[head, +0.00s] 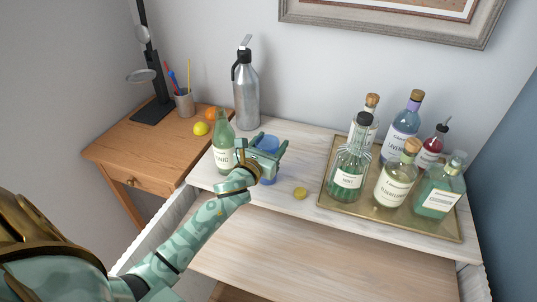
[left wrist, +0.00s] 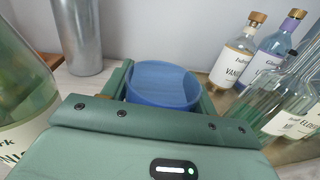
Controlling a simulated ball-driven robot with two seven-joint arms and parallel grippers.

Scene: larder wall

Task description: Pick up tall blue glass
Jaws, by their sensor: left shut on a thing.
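The tall blue glass (head: 268,144) stands on the white marbled shelf top (head: 310,212), to the right of a green tonic bottle. My left gripper (head: 266,158) is shut on it, with a finger on each side. In the left wrist view the glass's open blue rim (left wrist: 163,85) shows between the two green fingers. The fingers hide most of the glass's side, and I cannot tell whether its base touches the shelf. My right gripper is not in view.
A green tonic bottle (head: 222,142) stands close on the left, with a steel siphon (head: 246,92) behind. A brass tray (head: 388,224) with several bottles lies to the right. A small yellow item (head: 300,193) lies in front. A wooden side table (head: 133,150) stands at left.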

